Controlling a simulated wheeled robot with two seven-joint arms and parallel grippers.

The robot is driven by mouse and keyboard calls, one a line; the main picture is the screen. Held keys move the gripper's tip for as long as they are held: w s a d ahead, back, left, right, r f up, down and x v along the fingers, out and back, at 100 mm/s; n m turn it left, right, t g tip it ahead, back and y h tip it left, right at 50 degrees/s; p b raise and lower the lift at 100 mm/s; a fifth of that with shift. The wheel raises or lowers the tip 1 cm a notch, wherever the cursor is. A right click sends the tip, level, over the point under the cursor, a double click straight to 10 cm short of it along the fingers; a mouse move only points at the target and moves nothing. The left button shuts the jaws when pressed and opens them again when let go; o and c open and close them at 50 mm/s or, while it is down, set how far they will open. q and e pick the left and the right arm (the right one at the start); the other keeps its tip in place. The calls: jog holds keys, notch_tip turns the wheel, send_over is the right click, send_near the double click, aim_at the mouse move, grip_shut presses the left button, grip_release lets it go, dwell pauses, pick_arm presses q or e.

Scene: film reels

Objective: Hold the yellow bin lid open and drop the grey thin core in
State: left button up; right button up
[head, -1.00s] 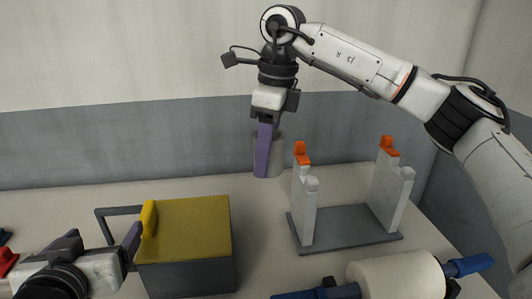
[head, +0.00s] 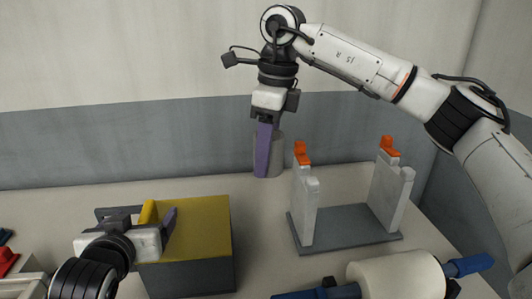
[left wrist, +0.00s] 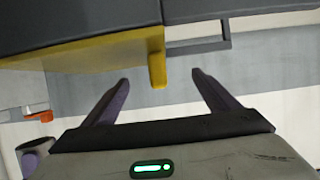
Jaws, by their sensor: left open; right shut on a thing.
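The bin (head: 188,275) is a dark grey box with a flat yellow lid (head: 195,215), which is shut. A yellow tab (head: 147,213) stands at the lid's left edge. My left gripper (head: 157,222) is open at this tab. In the left wrist view the tab (left wrist: 157,72) lies between the two spread purple fingertips (left wrist: 161,80), apart from both. My right gripper (head: 263,152) points down behind the bin, shut on the grey thin core (head: 276,156), an upright cylinder partly hidden by a purple finger. Whether the core touches the table is unclear.
A grey stand (head: 345,231) with two white, orange-topped uprights is right of the bin. A white roll on a blue-ended rod (head: 395,277) lies in front of it. Red items (head: 6,262) sit far left.

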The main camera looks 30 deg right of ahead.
pick_arm(q)
jog(key=shift+x, duration=1.3)
grip_shut()
jog(key=shift+a, duration=0.1)
pick_arm(e)
jog(key=shift+w+a+f, duration=1)
jog(key=shift+a+f, duration=0.35)
jog(key=shift+a, duration=1.1)
jog(key=shift+w+a+f, duration=1)
jog(key=shift+a+f, duration=0.3)
jog(key=shift+a, duration=1.15)
jog(key=shift+w+a+f, duration=1)
jog(key=shift+a+f, duration=0.35)
jog(key=shift+a, duration=1.1)
pick_arm(q)
jog(key=w+a, duration=0.5)
jog(key=a, duration=0.8)
jog(key=shift+w, duration=0.2)
